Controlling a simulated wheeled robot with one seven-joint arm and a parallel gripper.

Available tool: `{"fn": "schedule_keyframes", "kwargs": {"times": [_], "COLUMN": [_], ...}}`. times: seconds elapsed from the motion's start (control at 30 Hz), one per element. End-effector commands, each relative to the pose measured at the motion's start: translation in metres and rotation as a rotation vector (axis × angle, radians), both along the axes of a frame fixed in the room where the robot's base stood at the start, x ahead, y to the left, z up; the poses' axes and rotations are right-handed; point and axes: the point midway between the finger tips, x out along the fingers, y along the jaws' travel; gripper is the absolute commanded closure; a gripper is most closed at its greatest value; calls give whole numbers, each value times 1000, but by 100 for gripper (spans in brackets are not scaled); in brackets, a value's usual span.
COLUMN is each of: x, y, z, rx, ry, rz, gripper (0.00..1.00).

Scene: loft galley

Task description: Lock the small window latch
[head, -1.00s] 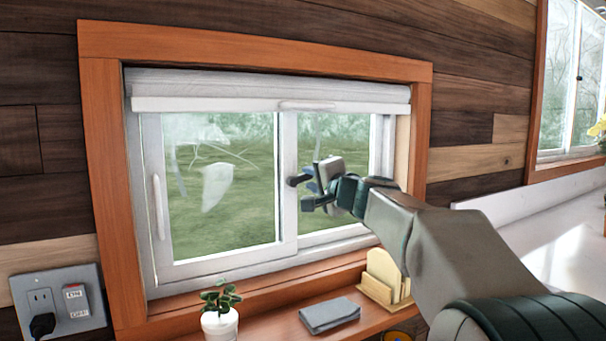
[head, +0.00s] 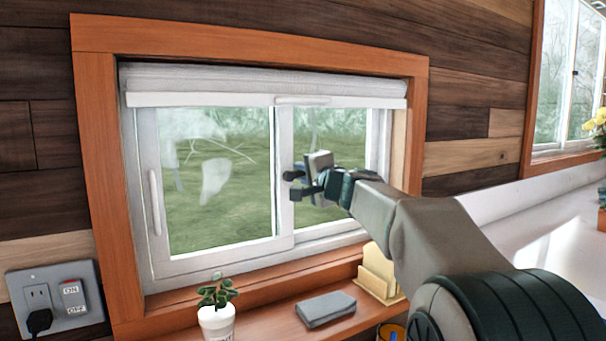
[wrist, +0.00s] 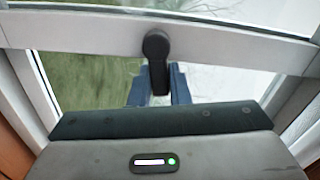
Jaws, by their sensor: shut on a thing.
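The small window's latch (wrist: 157,47) is a short dark handle on the white bar (wrist: 100,36) where the panes meet. In the wrist view its free end points down toward my gripper. My gripper (wrist: 157,87) has its blue fingers on either side of the latch's lower end and is shut on it. In the head view my gripper (head: 302,183) is at the middle bar of the small window (head: 283,215), reaching in from the right. The latch is small and dark there, and the contact is partly hidden by my gripper.
A rolled white blind (head: 200,80) hangs above. A white counter (head: 545,255) lies at the right.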

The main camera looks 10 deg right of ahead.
Motion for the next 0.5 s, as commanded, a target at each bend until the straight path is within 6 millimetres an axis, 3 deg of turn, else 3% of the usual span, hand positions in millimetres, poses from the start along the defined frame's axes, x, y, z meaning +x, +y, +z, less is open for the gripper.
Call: {"fn": "schedule_keyframes", "kwargs": {"times": [0.27,0.5], "x": [0,0], "y": [0,0], "z": [-8,-8], "rx": [166,200], "ry": [54,66], "rz": [2,2], "gripper": [100,100]}}
